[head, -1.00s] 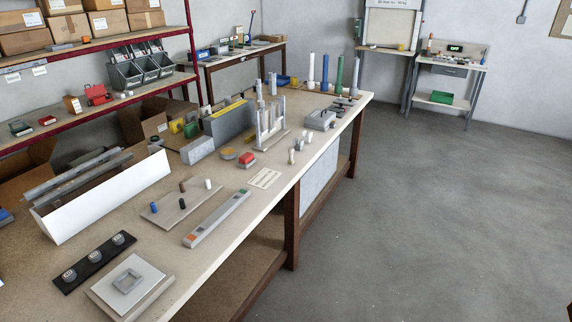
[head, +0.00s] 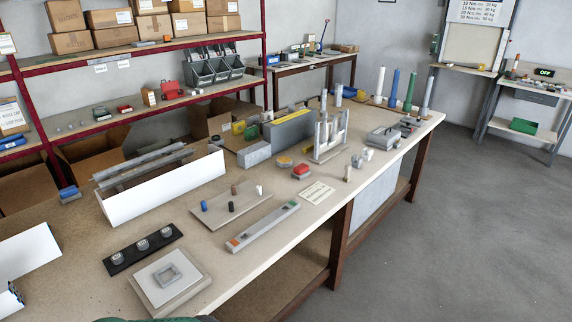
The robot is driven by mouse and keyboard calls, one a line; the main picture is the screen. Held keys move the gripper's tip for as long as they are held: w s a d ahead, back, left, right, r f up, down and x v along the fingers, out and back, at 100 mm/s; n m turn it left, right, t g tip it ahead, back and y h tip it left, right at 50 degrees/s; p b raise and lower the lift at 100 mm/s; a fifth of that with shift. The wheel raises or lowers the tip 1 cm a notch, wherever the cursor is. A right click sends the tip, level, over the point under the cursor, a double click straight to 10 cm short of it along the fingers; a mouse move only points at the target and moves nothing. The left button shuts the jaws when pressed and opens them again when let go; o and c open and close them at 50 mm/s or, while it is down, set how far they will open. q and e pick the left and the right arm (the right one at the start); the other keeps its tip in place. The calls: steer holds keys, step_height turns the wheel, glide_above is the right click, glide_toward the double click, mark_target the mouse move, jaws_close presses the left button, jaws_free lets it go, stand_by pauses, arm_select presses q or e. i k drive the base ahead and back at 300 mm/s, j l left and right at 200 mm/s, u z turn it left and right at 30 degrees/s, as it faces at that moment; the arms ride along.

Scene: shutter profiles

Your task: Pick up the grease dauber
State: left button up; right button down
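I cannot tell for sure which thing is the grease dauber. Small candidates stand on the long workbench (head: 90,270). A thin grey board (head: 240,203) carries short pegs: a brown one (head: 234,190), dark blue ones (head: 231,207) and a white one (head: 259,190). Several small pale upright pieces (head: 348,173) stand farther back, near the bench's right edge. Neither of my grippers shows in the head view.
A white-fronted trough (head: 165,188) with grey profiles lies at left. A black strip with round knobs (head: 143,249), a square plate (head: 169,281) and a long grey bar (head: 263,227) lie in front. Grey posts (head: 330,136) stand behind. Red-framed shelves (head: 130,48) are at the back left. Floor at right is clear.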

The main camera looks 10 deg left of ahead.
mark_target(348, 167)
steer(key=u, duration=0.45)
steer(key=i+l+u, duration=0.2)
steer(key=l+u, duration=0.2)
steer(key=i+l+u, duration=0.15)
steer(key=l+u, duration=0.7)
steer(key=i+l, duration=0.1)
steer(key=l, duration=0.3)
steer(key=i+l, duration=0.15)
steer(key=l, duration=0.3)
steer(key=i+l+u, duration=0.1)
steer(key=l, duration=0.3)
steer(key=i+l, duration=0.15)
steer(key=l, duration=0.25)
steer(key=i+l, duration=0.1)
steer(key=l, duration=0.35)
steer(key=u, duration=0.05)
